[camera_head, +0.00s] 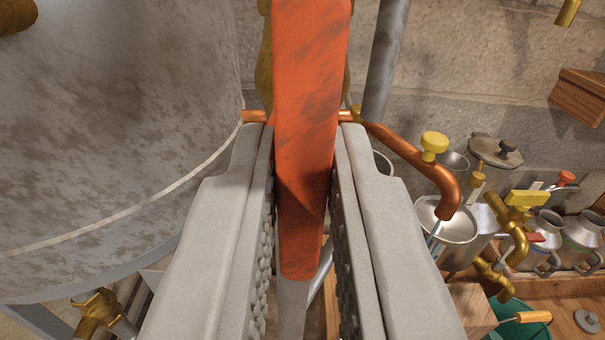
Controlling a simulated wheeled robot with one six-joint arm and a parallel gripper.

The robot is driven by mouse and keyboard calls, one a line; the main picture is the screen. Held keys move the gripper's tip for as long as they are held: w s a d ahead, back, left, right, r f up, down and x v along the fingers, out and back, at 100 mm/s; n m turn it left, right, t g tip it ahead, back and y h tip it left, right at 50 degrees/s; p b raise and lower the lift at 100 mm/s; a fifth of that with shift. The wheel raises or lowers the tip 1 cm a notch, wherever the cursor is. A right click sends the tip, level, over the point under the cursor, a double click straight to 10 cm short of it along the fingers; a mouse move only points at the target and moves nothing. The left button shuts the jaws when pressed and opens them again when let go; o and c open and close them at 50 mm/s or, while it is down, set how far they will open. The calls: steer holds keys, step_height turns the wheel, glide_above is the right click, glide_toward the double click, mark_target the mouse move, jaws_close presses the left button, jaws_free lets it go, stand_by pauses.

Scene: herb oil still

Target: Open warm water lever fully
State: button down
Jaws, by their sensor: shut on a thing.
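An orange-red lever (309,95) runs down the middle of the view, with dark scuffs on its flat face. A brass body (265,70) shows partly behind it. My gripper (303,180) reaches in from below, and its two grey ribbed fingers are shut on the lever, one on each side. The lever's lower end lies between the fingers. Its upper end is cut off by the top of the view, so its pivot is hidden. Whether this is the warm water lever I cannot tell from any label.
A large grey metal tank (115,130) fills the left. A copper pipe (415,158) bends down at right over a metal vessel (447,222). Brass taps, metal cans (583,232), a green bucket (525,328) and a wooden box (580,95) crowd the right. A stone wall is behind.

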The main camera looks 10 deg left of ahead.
steer(key=shift+f, duration=0.15)
steer(key=c, duration=1.5)
jaws_free()
steer(key=shift+o, duration=0.2)
steer(key=shift+s, duration=0.1)
steer(key=v, duration=1.7)
steer(key=shift+s, duration=0.1)
